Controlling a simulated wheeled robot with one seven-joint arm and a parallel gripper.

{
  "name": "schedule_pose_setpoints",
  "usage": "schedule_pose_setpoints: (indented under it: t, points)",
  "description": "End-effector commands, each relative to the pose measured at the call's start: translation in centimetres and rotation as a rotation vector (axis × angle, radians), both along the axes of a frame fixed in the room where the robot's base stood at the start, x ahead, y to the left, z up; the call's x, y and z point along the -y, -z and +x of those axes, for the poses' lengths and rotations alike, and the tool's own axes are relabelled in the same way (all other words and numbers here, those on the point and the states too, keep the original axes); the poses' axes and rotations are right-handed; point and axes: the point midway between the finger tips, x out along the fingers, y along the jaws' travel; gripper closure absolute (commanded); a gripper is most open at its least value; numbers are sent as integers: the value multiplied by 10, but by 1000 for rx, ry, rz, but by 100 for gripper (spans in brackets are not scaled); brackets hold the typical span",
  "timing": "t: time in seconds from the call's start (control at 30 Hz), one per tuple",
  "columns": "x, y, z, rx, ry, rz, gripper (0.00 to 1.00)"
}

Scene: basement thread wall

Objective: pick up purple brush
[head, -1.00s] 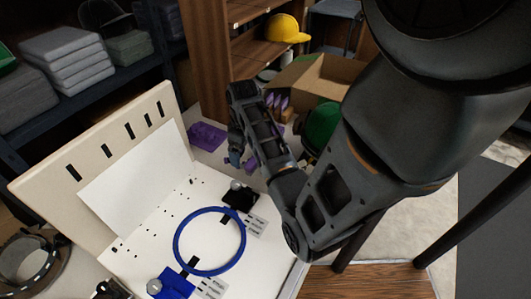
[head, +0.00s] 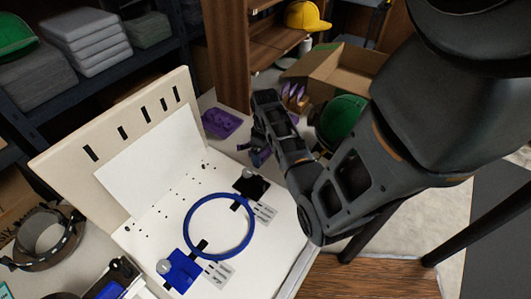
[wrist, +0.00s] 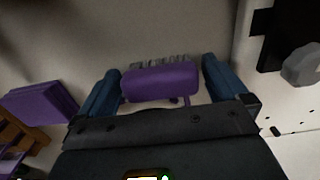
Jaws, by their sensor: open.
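The purple brush (wrist: 160,82) lies on the pale table top in the wrist view, with grey bristles along its far side. My gripper (wrist: 160,67) is open, with one blue finger to the left of the brush and one to the right. The brush sits between the fingers, with a small gap visible on the right; I cannot tell whether the left finger touches it. In the head view my gripper (head: 258,157) points down beside the white board, and my arm mostly hides the brush.
The white board (head: 150,215) with a blue ring (head: 188,238) and a black clamp (head: 252,187) stands close by. A flat purple piece (head: 221,122) lies behind my gripper. A purple block (wrist: 40,103) lies left in the wrist view. A green helmet (head: 342,122) and cardboard box (head: 330,72) are to the right.

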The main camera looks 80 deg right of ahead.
Motion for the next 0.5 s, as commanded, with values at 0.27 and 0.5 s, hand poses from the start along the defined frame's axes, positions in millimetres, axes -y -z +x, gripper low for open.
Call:
schedule_pose_setpoints:
  t: [0.27,0.5]
  points:
    - [0,0,0,0,0,0,20]
    - [0,0,0,-1,0,0,43]
